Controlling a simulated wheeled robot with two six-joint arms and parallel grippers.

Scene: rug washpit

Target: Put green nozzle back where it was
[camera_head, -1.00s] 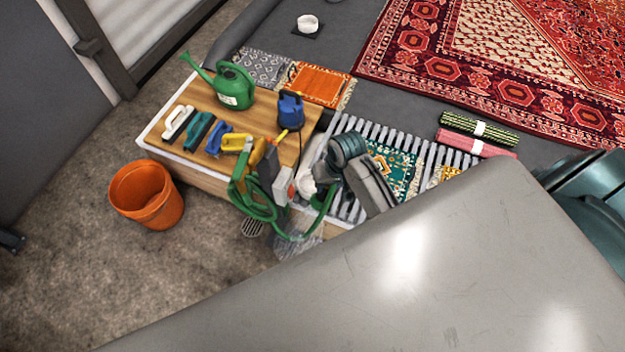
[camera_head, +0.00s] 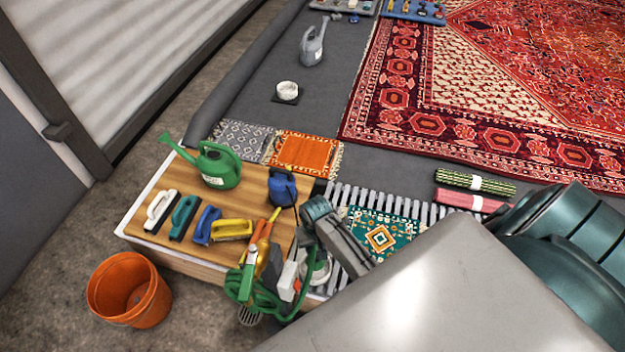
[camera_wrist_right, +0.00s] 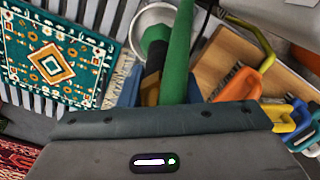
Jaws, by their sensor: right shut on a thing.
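The green nozzle (camera_head: 247,281) is at the front right end of the wooden-topped table (camera_head: 150,225), with the coiled green hose (camera_head: 268,300) beside it. My right gripper (camera_head: 280,268) reaches in from the right at this corner and is shut on the green nozzle. In the right wrist view, the green nozzle (camera_wrist_right: 178,50) runs upward from behind the wrist housing, with a dark band beside it. The fingertips are mostly hidden. Whether the nozzle touches the table cannot be told. My left gripper is not in view.
On the table are a green watering can (camera_head: 218,167), a blue container (camera_head: 283,187) and several brushes, one with a yellow handle (camera_head: 232,229). An orange bucket (camera_head: 129,289) stands on the floor at left. A slatted grate (camera_head: 405,205) with a small teal rug (camera_head: 379,237) lies right of the table.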

